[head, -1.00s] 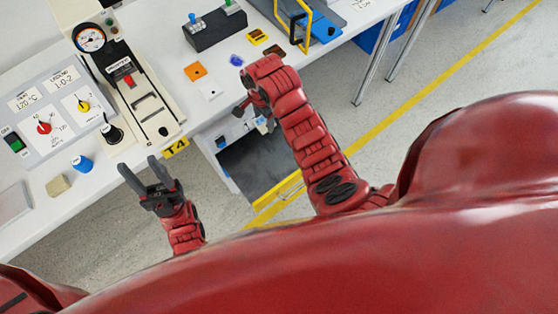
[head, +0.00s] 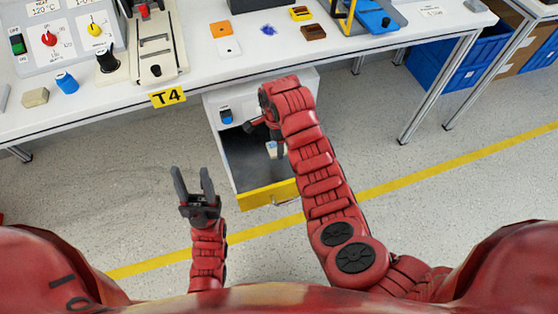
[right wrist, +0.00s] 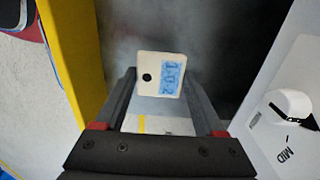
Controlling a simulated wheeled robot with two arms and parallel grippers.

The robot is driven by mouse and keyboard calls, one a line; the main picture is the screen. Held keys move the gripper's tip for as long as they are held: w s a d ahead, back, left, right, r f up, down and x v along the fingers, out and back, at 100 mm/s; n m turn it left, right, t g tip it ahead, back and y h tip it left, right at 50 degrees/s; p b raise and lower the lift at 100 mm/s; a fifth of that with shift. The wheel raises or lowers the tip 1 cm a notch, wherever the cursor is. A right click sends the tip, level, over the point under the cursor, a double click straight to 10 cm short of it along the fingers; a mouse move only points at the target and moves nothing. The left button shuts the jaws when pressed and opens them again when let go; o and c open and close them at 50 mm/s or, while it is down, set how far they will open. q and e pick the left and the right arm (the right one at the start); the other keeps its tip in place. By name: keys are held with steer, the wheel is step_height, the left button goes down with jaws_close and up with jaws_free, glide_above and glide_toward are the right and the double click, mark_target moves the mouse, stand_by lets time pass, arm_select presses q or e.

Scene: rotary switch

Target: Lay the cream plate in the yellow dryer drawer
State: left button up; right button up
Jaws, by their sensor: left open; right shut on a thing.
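The yellow dryer drawer (head: 268,196) is pulled out under the table, with a yellow front and a dark inside. It also shows in the right wrist view (right wrist: 75,60). My right gripper (right wrist: 165,88) is shut on the cream plate (right wrist: 151,88), which has a black dot and a blue "1-0-2" marking. It holds the plate over the drawer's dark inside. In the head view the plate (head: 271,149) shows small, partly hidden by my right gripper (head: 276,142). My left gripper (head: 192,182) is open and empty, left of the drawer and in front of the table.
A white panel with a knob (right wrist: 292,104) marked MID stands close right of my right gripper in the wrist view. The white table edge with the T4 label (head: 168,97) lies above the drawer. Blue crates (head: 463,62) stand at the right. The floor at left is clear.

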mark_target(277, 163)
step_height(277, 163, down, 8)
steer(key=shift+f+b, duration=0.1)
steer(key=shift+b, duration=0.45)
steer(key=o, duration=1.3)
step_height(277, 163, up, 11)
steer(key=p, duration=0.2)
steer(key=shift+p, duration=0.35)
steer(key=shift+r, duration=0.65)
